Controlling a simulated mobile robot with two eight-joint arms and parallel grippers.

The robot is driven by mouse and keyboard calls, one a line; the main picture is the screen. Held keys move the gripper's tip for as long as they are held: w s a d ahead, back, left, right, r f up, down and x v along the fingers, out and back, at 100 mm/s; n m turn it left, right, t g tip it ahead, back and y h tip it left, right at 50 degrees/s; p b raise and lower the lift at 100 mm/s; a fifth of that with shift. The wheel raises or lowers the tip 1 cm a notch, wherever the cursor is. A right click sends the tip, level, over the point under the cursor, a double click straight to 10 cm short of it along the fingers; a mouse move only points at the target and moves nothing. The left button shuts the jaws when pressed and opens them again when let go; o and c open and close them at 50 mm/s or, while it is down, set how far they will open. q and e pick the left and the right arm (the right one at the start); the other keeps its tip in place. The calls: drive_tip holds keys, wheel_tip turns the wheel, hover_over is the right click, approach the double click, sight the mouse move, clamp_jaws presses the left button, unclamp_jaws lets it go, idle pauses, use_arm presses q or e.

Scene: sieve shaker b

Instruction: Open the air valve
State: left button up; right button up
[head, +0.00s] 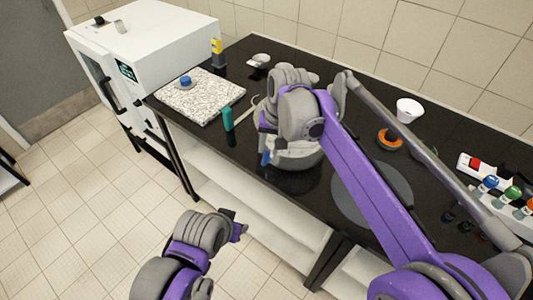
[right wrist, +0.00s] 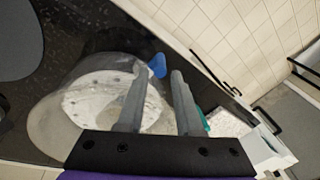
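The air valve appears to be the small blue handle (head: 265,158) on the front left of the round grey-white machine (head: 297,161). In the right wrist view the blue handle (right wrist: 157,66) shows just beyond the fingertips, close to the gap between them. My right gripper (head: 262,138) is above the handle; its fingers (right wrist: 161,76) are apart with nothing between them. Whether a finger touches the handle I cannot tell. My right arm hides much of the machine. My left gripper (head: 241,229) is low, in front of the bench; its finger gap is unclear.
A teal bottle (head: 228,119) stands left of the machine, near the speckled slab (head: 201,96). A white oven (head: 143,45) is at the far left. A white cup (head: 408,110), an orange ring (head: 389,139) and a bottle rack (head: 501,196) are at the right.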

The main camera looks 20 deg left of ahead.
drive_tip(key=v, duration=0.5)
drive_tip(key=shift+r, duration=0.2)
drive_tip(key=shift+d, duration=0.1)
drive_tip(key=s+d+f+m+t, duration=0.1)
drive_tip(key=s+d, duration=0.2)
drive_tip(key=d, duration=0.9)
drive_tip(key=s+d+f+m+t+h, duration=0.1)
drive_tip(key=s+d+f+t, duration=0.1)
drive_tip(key=s+d+f, duration=0.4)
drive_tip(key=s+d+f+t+h, duration=0.1)
drive_tip(key=s+d+f, duration=0.6)
drive_tip(key=s+d, duration=0.3)
drive_tip(key=d, duration=0.3)
drive_tip(key=shift+s+m+t, duration=0.3)
drive_tip(key=shift+m+t, duration=0.1)
